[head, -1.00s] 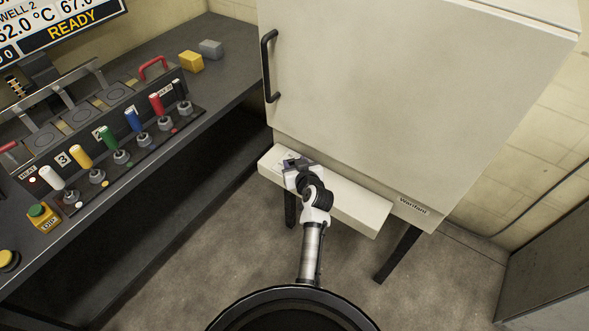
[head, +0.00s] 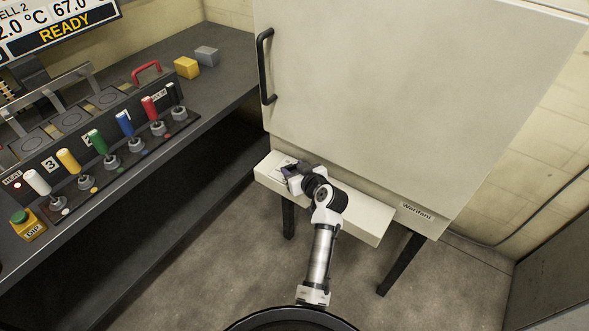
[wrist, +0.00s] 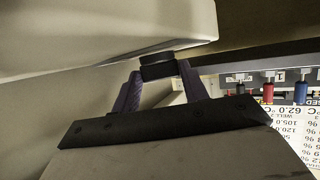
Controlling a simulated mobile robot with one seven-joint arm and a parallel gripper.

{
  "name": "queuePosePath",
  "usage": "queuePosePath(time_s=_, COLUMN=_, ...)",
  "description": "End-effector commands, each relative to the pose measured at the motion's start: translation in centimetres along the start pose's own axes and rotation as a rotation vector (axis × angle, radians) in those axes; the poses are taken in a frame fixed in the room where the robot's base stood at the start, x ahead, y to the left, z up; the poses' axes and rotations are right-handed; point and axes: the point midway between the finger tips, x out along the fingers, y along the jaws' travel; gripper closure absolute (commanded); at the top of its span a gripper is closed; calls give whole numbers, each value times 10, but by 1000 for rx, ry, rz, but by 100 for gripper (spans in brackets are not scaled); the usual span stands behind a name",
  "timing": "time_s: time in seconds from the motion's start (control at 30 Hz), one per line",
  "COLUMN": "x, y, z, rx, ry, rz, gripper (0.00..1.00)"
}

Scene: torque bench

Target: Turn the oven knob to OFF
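The white oven (head: 400,90) stands at the centre right in the head view, with a low white control panel (head: 350,215) along its lower front. My gripper (head: 287,171) is at the left end of this panel, partly hiding it. In the wrist view the dark oven knob (wrist: 158,70) sticks out from the underside edge of the pale panel (wrist: 110,35). The two purple fingers of my gripper (wrist: 159,80) stand on either side of the knob and appear to touch it. The knob's pointer and the OFF mark cannot be read.
A dark bench (head: 225,45) on the left holds a rack with several coloured-handled levers, a yellow block (head: 187,67), a grey block (head: 207,56) and a DIP button box (head: 29,225). The oven door has a black handle (head: 266,67). The floor before the oven is clear.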

Motion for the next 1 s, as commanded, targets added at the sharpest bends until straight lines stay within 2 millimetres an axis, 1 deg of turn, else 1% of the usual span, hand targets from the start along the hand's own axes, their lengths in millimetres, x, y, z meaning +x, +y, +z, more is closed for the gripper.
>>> queuePosePath(time_s=0.03, x=0, y=0, z=1, rx=1, ry=-1, rz=0, gripper=49)
queuePosePath(time_s=0.13, x=0, y=0, z=1, rx=1, ry=0, rz=0, gripper=36)
queuePosePath(time_s=0.4, x=0, y=0, z=0, rx=1, ry=1, rz=0, gripper=36)
queuePosePath(time_s=0.53, x=-8, y=0, z=1, rx=2, ry=2, rz=2, gripper=36)
queuePosePath(time_s=0.67, x=-29, y=0, z=2, rx=2, ry=2, rz=3, gripper=36)
queuePosePath(time_s=0.9, x=-85, y=1, z=2, rx=1, ry=2, rz=5, gripper=36)
queuePosePath(time_s=1.0, x=-105, y=0, z=2, rx=1, ry=1, rz=3, gripper=36)
